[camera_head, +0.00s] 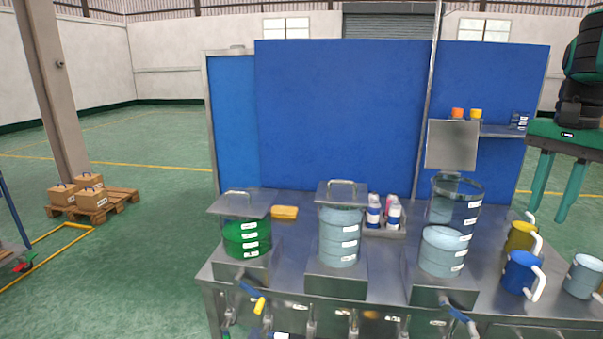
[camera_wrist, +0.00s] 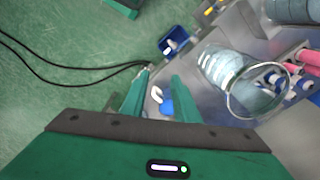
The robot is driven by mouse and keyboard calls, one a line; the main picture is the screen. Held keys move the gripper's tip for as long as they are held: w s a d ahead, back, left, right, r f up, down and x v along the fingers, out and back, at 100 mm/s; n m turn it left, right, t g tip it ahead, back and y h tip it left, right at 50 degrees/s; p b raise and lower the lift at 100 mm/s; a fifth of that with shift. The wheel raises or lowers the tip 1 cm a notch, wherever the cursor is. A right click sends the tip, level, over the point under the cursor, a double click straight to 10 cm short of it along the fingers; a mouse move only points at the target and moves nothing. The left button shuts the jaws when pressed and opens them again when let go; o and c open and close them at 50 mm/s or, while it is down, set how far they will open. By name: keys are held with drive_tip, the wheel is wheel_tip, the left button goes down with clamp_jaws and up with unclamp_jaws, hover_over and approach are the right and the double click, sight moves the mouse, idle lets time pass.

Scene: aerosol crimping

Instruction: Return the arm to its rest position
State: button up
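My gripper (camera_head: 550,212) is at the right edge of the head view, raised above the right end of the bench. Its two green fingers point down and stand apart, with nothing held between them. In the wrist view my gripper (camera_wrist: 157,78) also shows its fingers apart. A blue mug-like part with a white handle (camera_wrist: 158,97) shows in the gap, apparently further off. The upper arm is mostly out of view.
The metal bench (camera_head: 290,207) bears a green-filled tank (camera_head: 247,237), a lidded pale-blue tank (camera_head: 340,237) and an open clear tank (camera_head: 447,250). Blue (camera_head: 520,272), yellow (camera_head: 521,237) and grey jugs (camera_head: 582,277) stand at the right. A pole (camera_head: 431,90) rises behind.

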drive_tip(key=s+a+f+n, duration=0.3)
drive_tip(key=s+f, duration=0.6)
drive_tip(key=s+a+f+n, duration=0.3)
drive_tip(key=s+f, duration=0.7)
drive_tip(key=shift+a+f+n, duration=0.25)
drive_tip(key=shift+n, duration=0.05)
drive_tip(key=shift+a, duration=0.1)
